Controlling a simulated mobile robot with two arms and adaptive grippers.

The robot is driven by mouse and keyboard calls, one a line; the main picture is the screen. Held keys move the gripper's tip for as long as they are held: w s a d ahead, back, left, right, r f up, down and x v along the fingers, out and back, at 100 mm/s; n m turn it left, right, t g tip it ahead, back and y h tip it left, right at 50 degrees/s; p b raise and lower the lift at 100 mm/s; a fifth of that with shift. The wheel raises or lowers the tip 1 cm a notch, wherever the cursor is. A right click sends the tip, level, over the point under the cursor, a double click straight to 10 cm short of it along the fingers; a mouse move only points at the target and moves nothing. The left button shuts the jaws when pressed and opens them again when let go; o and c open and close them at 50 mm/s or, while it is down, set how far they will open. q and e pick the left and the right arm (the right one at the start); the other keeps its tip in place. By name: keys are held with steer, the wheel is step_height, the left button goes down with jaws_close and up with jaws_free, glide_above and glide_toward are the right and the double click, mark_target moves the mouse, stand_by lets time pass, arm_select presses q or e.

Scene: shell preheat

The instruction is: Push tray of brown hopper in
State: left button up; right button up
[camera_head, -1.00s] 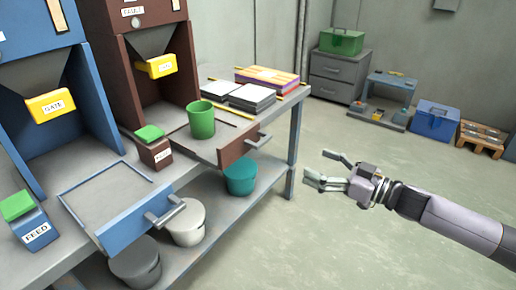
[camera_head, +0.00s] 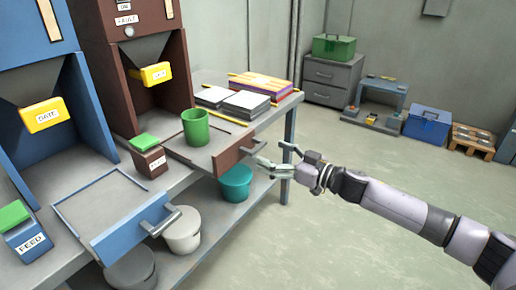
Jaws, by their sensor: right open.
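The brown hopper (camera_head: 100,50) stands on the bench, with a yellow gate (camera_head: 157,74) under its funnel. Its tray (camera_head: 228,158) is pulled out towards the right, with a brown front panel and a grey handle (camera_head: 253,150). A green cup (camera_head: 196,127) stands upright on the tray. My right gripper (camera_head: 276,158) is open and empty, just right of the tray handle; I cannot tell whether a fingertip touches it. My left gripper is out of view.
A blue hopper with its own pulled-out tray (camera_head: 135,230) stands to the left. Papers (camera_head: 246,104) and books lie behind the brown tray. Buckets, including a teal one (camera_head: 236,184), sit on the lower shelf. The floor (camera_head: 350,240) to the right is clear.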

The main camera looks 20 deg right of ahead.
mark_target(260, 149)
steer(key=shift+x, duration=2.75)
steer(key=shift+c, duration=0.2)
steer(key=c, duration=1.6)
